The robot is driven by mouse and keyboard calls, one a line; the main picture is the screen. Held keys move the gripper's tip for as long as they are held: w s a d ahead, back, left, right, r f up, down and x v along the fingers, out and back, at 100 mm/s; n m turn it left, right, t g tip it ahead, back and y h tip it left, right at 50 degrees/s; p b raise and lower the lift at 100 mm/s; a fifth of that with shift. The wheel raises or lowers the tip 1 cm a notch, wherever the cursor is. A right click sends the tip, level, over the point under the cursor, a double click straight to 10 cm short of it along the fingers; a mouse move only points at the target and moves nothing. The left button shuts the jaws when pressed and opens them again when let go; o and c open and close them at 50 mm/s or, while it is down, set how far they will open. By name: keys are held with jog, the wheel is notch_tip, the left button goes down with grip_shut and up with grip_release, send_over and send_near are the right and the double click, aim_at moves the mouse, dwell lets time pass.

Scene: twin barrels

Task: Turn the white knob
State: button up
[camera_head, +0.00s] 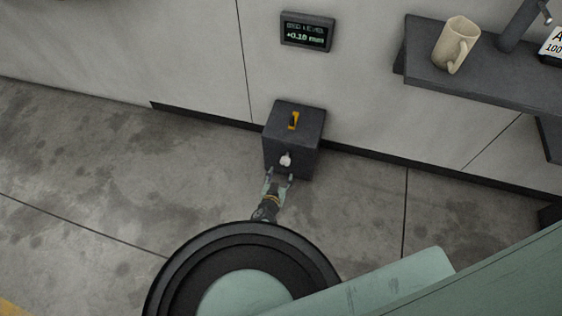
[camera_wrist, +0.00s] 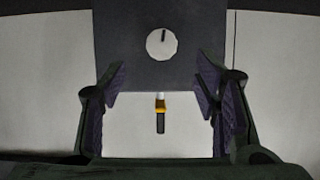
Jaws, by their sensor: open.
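The white knob (camera_head: 286,160) is on the front face of a dark grey box (camera_head: 279,140) that stands on the floor against the wall. In the wrist view the knob (camera_wrist: 161,44) is a white disc with a short dark mark near its top edge. My gripper (camera_head: 281,174) is open and empty, with its fingers pointing at the box front. In the wrist view the two fingers (camera_wrist: 161,75) stand apart, left and right of the knob's line. The knob appears just beyond the fingertips, and I see no contact.
A yellow and black switch (camera_head: 293,120) is on the box top; it also shows in the wrist view (camera_wrist: 160,113). A small display (camera_head: 307,32) is on the wall above. A shelf (camera_head: 480,80) with a beige mug (camera_head: 456,44) is at the right. The floor left of the box is clear.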

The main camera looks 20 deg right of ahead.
aim_at(285, 164)
jog(key=b+x, duration=0.7)
jog(key=x, duration=0.2)
jog(key=shift+w+f+b, duration=0.1)
jog(key=shift+f+b, duration=0.1)
jog(key=shift+b, duration=0.15)
jog(key=shift+w+d+b, duration=0.4)
jog(key=shift+w, duration=0.2)
jog(key=shift+c, duration=0.5)
jog(key=c, duration=1.1)
